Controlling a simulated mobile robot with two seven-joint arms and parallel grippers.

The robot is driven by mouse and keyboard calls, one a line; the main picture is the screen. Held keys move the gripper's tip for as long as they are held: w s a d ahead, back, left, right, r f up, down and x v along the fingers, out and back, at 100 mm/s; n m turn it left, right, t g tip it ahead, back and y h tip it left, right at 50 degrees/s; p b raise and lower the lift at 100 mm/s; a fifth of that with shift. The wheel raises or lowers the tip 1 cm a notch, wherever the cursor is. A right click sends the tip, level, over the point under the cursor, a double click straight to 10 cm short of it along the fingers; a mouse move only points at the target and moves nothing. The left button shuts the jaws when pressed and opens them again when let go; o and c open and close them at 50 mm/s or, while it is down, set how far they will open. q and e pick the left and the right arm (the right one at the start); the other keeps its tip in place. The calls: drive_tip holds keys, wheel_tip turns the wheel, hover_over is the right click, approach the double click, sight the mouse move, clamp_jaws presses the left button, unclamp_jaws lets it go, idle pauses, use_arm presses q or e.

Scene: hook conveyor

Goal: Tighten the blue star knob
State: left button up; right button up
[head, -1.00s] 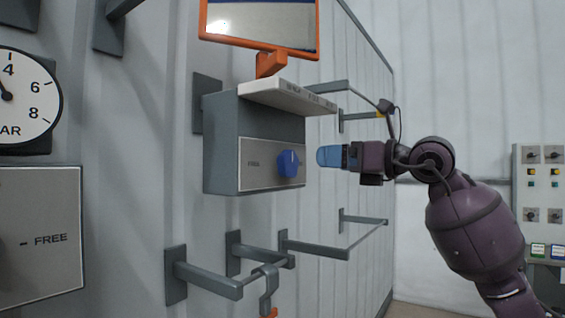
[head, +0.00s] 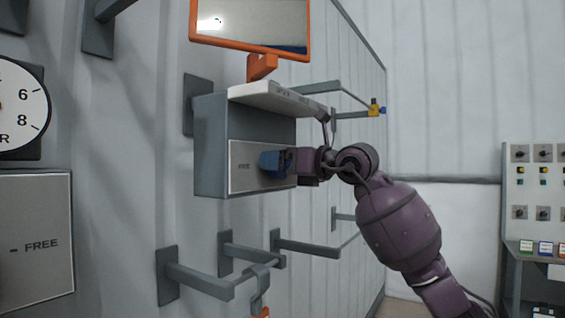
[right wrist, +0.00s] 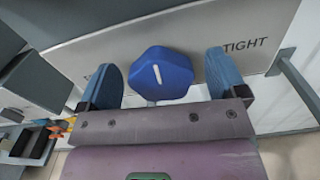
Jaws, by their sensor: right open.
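The blue star knob (right wrist: 161,72) sits on a pale plate (right wrist: 120,30) marked TIGHT, with a white line on its face. My right gripper (right wrist: 168,82) is open, with one blue finger on either side of the knob and gaps showing in the right wrist view. In the head view my right gripper (head: 274,162) is in front of the plate on the grey box (head: 212,150) and hides the knob. My left gripper is not in view.
A pale shelf (head: 275,98) juts out just above my right gripper, with an orange-framed panel (head: 250,42) above it. Grey bracket arms (head: 200,282) stick out below the box. A switch panel (head: 535,200) stands at the far right.

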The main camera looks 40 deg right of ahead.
drive_tip(key=c, duration=0.9)
drive_tip(key=shift+c, duration=0.2)
